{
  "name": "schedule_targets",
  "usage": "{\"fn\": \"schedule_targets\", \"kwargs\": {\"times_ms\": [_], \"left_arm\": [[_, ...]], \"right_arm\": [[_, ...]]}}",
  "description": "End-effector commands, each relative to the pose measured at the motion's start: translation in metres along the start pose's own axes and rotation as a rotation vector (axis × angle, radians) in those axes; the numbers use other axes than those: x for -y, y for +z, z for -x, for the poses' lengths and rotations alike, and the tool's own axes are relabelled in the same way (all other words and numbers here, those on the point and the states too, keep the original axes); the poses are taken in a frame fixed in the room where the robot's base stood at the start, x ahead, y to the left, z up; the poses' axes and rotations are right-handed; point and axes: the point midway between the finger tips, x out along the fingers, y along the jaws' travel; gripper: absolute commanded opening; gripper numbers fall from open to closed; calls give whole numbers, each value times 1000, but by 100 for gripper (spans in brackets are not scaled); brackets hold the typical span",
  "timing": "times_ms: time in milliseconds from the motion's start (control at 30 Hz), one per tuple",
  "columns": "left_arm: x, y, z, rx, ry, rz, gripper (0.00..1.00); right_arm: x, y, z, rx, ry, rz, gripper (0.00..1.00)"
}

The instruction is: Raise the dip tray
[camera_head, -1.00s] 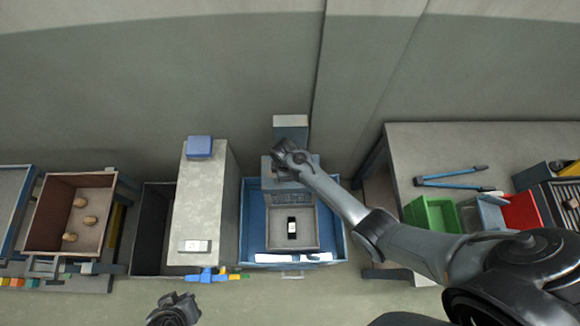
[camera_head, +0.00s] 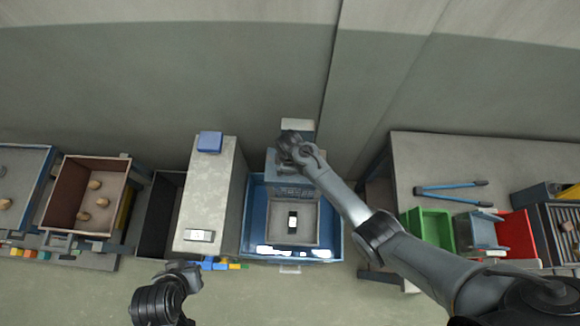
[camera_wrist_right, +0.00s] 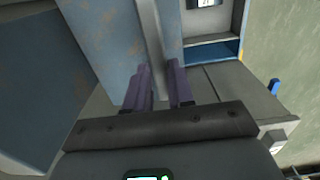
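The grey dip tray (camera_head: 309,240) sits inside the blue tank (camera_head: 335,232) in the head view, with a small black-and-white item (camera_head: 292,222) in it. A grey-blue upright part (camera_head: 290,187) stands behind the tray. My right gripper (camera_head: 287,145) is at the top of this part. In the right wrist view its purple fingers (camera_wrist_right: 161,85) lie on either side of a grey-blue bar (camera_wrist_right: 160,35); whether they press on it I cannot tell. My left gripper (camera_head: 188,274) is low in the head view, apart from the tank, its fingers unclear.
A pale block (camera_head: 213,190) with a blue box (camera_head: 210,142) on top stands left of the tank. A brown bin (camera_head: 62,205) with round pieces is further left.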

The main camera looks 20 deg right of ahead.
Motion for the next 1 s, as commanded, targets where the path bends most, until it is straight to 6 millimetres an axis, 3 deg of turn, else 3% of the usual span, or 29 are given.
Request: {"fn": "schedule_targets", "kwargs": {"times_ms": [33,133,533,667,1000], "left_arm": [[0,0,1,0,1,0,0],[0,0,1,0,0,0,0],[2,0,1,1,-7,-8,0],[3,0,3,2,-9,-12,0],[3,0,4,1,-9,-11,0]], "right_arm": [[-1,-1,2,-3,3,1,31],[0,-1,1,-2,2,1,45],[0,0,5,-3,2,1,45],[0,0,20,-3,3,1,45],[0,0,77,-4,3,1,45]]}}
